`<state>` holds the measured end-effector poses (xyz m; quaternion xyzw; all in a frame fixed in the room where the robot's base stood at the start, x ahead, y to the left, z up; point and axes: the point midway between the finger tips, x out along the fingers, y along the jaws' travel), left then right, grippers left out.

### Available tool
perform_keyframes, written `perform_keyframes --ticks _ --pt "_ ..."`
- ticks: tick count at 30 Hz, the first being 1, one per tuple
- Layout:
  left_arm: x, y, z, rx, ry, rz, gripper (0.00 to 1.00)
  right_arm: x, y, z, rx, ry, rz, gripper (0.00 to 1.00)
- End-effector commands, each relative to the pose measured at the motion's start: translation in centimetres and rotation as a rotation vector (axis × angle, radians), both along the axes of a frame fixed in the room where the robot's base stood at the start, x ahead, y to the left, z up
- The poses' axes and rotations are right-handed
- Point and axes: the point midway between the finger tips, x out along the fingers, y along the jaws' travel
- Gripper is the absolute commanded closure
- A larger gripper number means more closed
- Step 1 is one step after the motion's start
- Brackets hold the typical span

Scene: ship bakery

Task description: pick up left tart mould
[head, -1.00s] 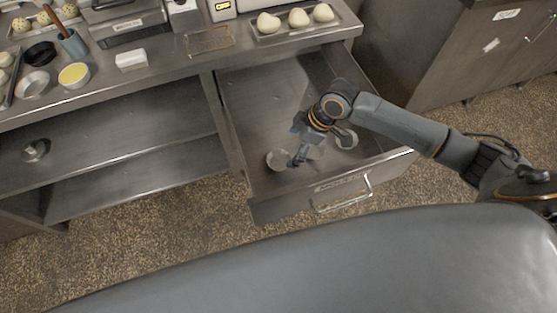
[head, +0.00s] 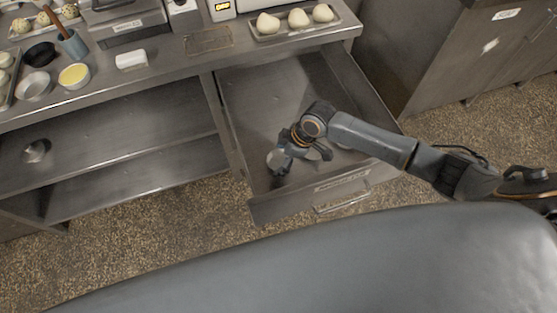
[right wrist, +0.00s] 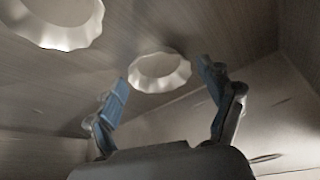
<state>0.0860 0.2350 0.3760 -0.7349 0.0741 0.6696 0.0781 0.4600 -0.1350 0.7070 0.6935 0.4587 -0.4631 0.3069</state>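Pale, fluted tart moulds lie in the open drawer (head: 262,95) below the counter. The left tart mould (head: 273,160) is partly covered by my right gripper (head: 303,165) in the head view. Other moulds lie further right in the drawer, partly hidden by my arm. In the right wrist view, my right gripper (right wrist: 162,76) is open and empty. One fluted mould (right wrist: 160,70) shows between and beyond its fingertips, apparently untouched. Another mould (right wrist: 60,20) is cut off at the top left. My left gripper is not in view.
The drawer front with its handle (head: 343,202) is on the near side, and drawer walls stand close around the gripper. The counter above holds a tray (head: 262,37) of dough pieces, a wire rack (head: 208,40) and bowls. The back of the drawer floor is clear.

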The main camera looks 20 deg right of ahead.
Motion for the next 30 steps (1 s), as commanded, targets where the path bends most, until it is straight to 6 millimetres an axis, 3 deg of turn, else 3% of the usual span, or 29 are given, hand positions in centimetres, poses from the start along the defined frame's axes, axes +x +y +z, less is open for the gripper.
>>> perform_keyframes --ticks 1,3,16,30 --pt "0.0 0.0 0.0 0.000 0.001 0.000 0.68 0.0 0.0 0.0 0.000 0.000 0.000 0.38" --pt "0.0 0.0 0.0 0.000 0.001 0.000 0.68 0.0 0.0 0.0 0.000 0.000 0.000 0.51" --pt "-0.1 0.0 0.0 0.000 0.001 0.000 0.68 0.0 -0.1 0.5 0.000 -0.001 0.000 0.52" --pt "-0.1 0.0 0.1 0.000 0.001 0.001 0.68 0.1 -0.1 8.8 0.001 -0.004 0.000 0.52"
